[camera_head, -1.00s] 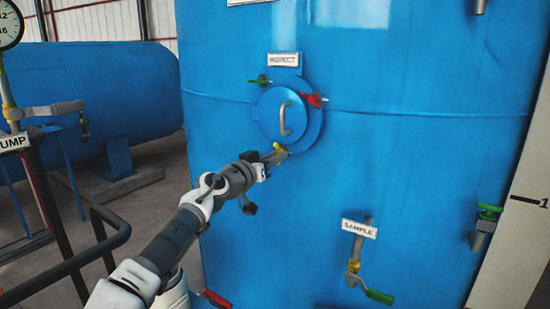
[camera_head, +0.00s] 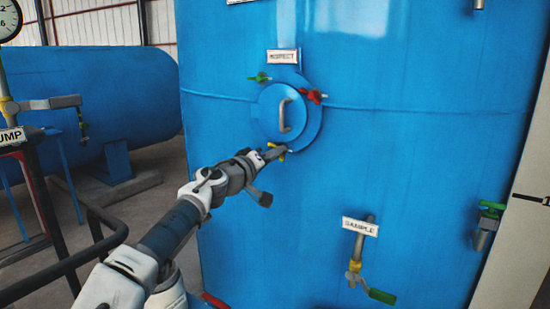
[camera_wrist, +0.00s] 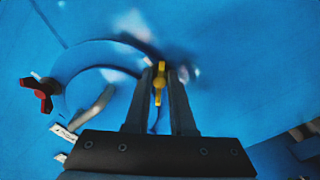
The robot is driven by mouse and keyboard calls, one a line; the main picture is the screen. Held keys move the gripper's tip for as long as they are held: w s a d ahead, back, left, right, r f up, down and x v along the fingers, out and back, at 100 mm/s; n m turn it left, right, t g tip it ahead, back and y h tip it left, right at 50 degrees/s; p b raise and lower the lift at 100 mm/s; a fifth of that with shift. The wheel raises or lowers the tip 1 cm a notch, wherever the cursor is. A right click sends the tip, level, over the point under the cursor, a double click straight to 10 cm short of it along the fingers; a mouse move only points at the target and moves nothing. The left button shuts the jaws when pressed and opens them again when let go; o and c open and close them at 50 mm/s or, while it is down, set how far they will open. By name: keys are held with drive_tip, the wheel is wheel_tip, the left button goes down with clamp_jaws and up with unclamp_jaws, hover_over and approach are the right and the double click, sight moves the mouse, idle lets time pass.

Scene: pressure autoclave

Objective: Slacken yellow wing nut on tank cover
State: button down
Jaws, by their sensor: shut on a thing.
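The round blue tank cover (camera_head: 272,123) with a grey handle (camera_head: 284,116) sits on the big blue tank. The yellow wing nut (camera_head: 277,151) is at the cover's lower edge, partly hidden by my gripper. In the wrist view the yellow wing nut (camera_wrist: 159,82) stands between my two fingers. My gripper (camera_head: 279,152) is shut on it; its fingers also show in the wrist view (camera_wrist: 161,88). A red wing nut (camera_head: 314,97) is at the cover's upper right and a green one (camera_head: 260,78) at its upper left.
An INSPECT label (camera_head: 283,57) is above the cover. A SAMPLE valve with a green handle (camera_head: 381,297) sticks out lower right. Another green valve (camera_head: 490,211) is at the right. A dark railing (camera_head: 70,265) and PUMP pipework stand at the left.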

drive_tip(key=shift+n, duration=1.1)
drive_tip(key=c, duration=0.8)
unclamp_jaws()
drive_tip(key=shift+o, duration=0.2)
drive_tip(key=shift+r, duration=0.1)
